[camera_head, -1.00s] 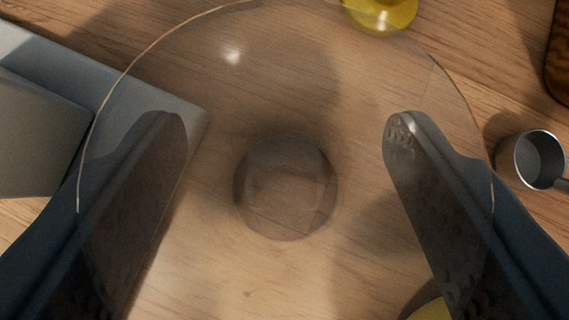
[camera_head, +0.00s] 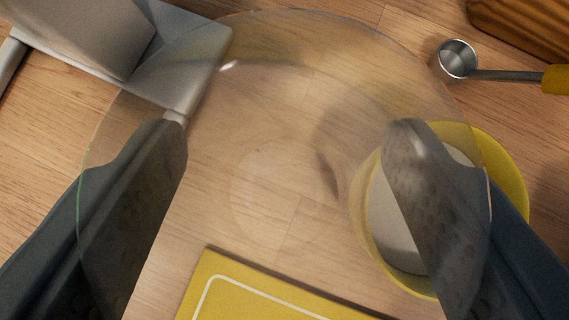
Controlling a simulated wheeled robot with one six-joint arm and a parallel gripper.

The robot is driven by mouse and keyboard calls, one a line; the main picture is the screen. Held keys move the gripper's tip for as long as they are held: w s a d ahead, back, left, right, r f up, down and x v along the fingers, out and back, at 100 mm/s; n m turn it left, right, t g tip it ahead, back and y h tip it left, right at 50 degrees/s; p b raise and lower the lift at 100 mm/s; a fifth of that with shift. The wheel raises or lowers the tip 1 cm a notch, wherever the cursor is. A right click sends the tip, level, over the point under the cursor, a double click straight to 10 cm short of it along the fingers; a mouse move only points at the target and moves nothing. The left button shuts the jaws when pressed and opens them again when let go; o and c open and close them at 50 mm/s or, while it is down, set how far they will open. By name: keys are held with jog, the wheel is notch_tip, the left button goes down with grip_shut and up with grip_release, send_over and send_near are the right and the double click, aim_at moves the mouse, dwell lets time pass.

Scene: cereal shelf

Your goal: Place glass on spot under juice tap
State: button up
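A large clear glass (camera_head: 275,110) fills the middle of the view, seen from above with its round rim near the camera. Its base shows as a faint circle inside the rim. My gripper (camera_head: 290,145) has its two dark fingers set wide apart at the left and right of the glass, shut on it. Wood grain shows through the glass. I cannot make out a juice tap or a marked spot under one.
A grey block on a flat plate (camera_head: 190,60) stands at the upper left. A yellow bowl (camera_head: 512,190) with pale contents is partly behind the right finger. A yellow mat (camera_head: 240,290) with a white line lies below. A metal scoop (camera_head: 458,60) and wooden board (camera_head: 525,25) are upper right.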

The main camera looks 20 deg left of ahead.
jog(key=shift+s+d+r, duration=0.3)
jog(key=shift+s+r, duration=0.15)
jog(key=shift+s, duration=0.35)
jog(key=shift+s+d+r, duration=0.3)
jog(key=shift+s+r, duration=0.15)
jog(key=shift+s, duration=0.4)
jog(key=shift+s+d+r, duration=0.3)
jog(key=shift+s+r, duration=0.15)
jog(key=shift+s, duration=0.35)
jog(key=w+a+f, duration=0.1)
jog(key=w, duration=0.2)
jog(key=w+a+f, duration=0.1)
jog(key=w+f, duration=0.1)
jog(key=w, duration=0.2)
jog(key=w+a+f, duration=0.2)
jog(key=w, duration=0.1)
jog(key=shift+w+f, duration=0.25)
jog(key=shift+x, duration=1.85)
jog(key=shift+w+r, duration=0.15)
jog(key=shift+r, duration=0.05)
jog(key=shift+f, duration=0.2)
jog(key=o, duration=1.2)
jog(key=shift+c, duration=0.2)
